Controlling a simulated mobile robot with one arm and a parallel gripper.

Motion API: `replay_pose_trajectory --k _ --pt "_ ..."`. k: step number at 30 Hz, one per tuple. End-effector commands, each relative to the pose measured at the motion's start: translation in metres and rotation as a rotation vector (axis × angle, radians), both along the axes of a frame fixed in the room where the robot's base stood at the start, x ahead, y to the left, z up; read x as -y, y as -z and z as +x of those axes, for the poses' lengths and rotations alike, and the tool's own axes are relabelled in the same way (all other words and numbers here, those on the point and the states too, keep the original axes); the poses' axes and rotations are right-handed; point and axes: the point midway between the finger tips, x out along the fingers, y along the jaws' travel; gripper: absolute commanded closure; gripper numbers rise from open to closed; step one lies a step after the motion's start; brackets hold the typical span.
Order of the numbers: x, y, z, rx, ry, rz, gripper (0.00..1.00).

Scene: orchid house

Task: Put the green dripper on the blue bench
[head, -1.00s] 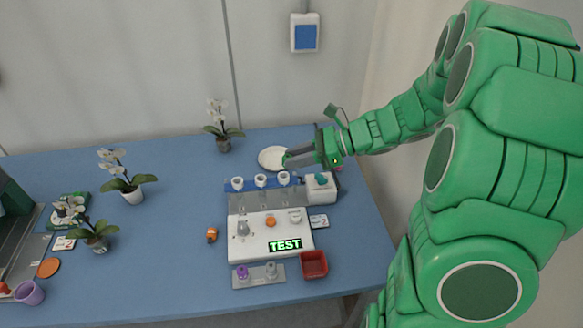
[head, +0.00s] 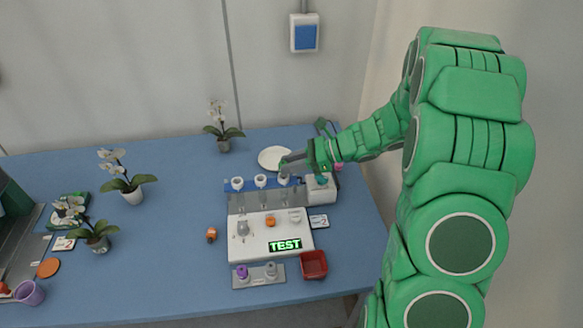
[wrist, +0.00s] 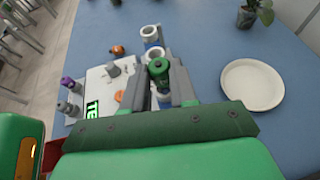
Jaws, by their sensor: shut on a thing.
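The green dripper (wrist: 158,68) is between my gripper's fingers in the wrist view. My gripper (wrist: 160,80) is shut on it, above or close to the end of a row of white rings (wrist: 153,42). In the head view my gripper (head: 284,162) is near the back right of the blue bench (head: 170,235), by the row's right-hand white ring (head: 283,179). The dripper cannot be clearly made out there. I cannot tell whether it touches anything below.
A white plate (head: 272,157) lies behind my gripper. A white box (head: 320,188) stands to its right. The white station with a TEST display (head: 285,245) and a red bin (head: 313,264) are in front. The bench's left middle is mostly clear around an orange object (head: 211,235).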

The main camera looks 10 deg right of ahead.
Motion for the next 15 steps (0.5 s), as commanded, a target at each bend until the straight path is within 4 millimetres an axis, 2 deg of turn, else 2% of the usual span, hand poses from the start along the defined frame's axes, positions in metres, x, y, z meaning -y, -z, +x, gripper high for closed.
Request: replay_pose_trajectory --k 5,15 --pt "0.0 0.017 -0.001 -0.003 0.001 0.001 1.0" --pt "0.0 0.019 -0.001 -0.002 0.001 0.0 1.0"
